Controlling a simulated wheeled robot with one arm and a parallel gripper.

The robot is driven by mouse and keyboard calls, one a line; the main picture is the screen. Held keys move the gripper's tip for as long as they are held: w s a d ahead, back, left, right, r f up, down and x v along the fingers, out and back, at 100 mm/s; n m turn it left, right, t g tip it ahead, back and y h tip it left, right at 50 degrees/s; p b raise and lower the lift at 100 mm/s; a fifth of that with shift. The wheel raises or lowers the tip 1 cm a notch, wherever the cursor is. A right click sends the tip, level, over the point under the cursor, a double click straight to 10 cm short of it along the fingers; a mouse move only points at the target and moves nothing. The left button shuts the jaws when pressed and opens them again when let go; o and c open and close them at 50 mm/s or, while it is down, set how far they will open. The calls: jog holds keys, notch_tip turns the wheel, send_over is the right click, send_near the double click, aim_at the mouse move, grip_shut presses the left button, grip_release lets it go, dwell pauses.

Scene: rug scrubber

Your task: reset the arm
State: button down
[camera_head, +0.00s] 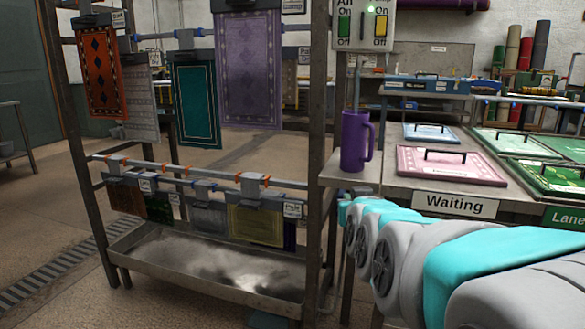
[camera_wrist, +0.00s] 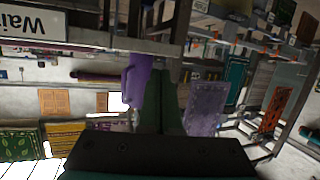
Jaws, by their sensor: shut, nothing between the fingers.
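My gripper (camera_wrist: 162,92) shows in the wrist view with its two dark green fingers together and nothing held between them. In the head view my arm reaches in from the lower right toward the rack, and its own links hide the gripper. A purple mug (camera_head: 356,141) stands upright on a small grey ledge (camera_head: 349,176) beside the rack post. The mug also shows in the wrist view (camera_wrist: 134,80), upside down and left of the fingers, apart from them as far as I can tell.
A metal rack (camera_head: 317,120) holds hanging rugs, including a purple one (camera_head: 249,70), above a drip tray (camera_head: 205,268). At right a bench with a "Waiting" sign (camera_head: 455,204) bears a pink panel (camera_head: 450,165) and green panels. A switch box (camera_head: 364,25) is above the mug.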

jog(key=s+d+f+g, duration=0.1)
jog(key=s+f+g, duration=1.1)
jog(key=s+f, duration=1)
jog(key=s+d+f+g, duration=0.1)
jog(key=s+g, duration=0.3)
jog(key=s, duration=1.1)
jog(key=shift+d+g, duration=0.4)
jog(key=shift+d, duration=0.15)
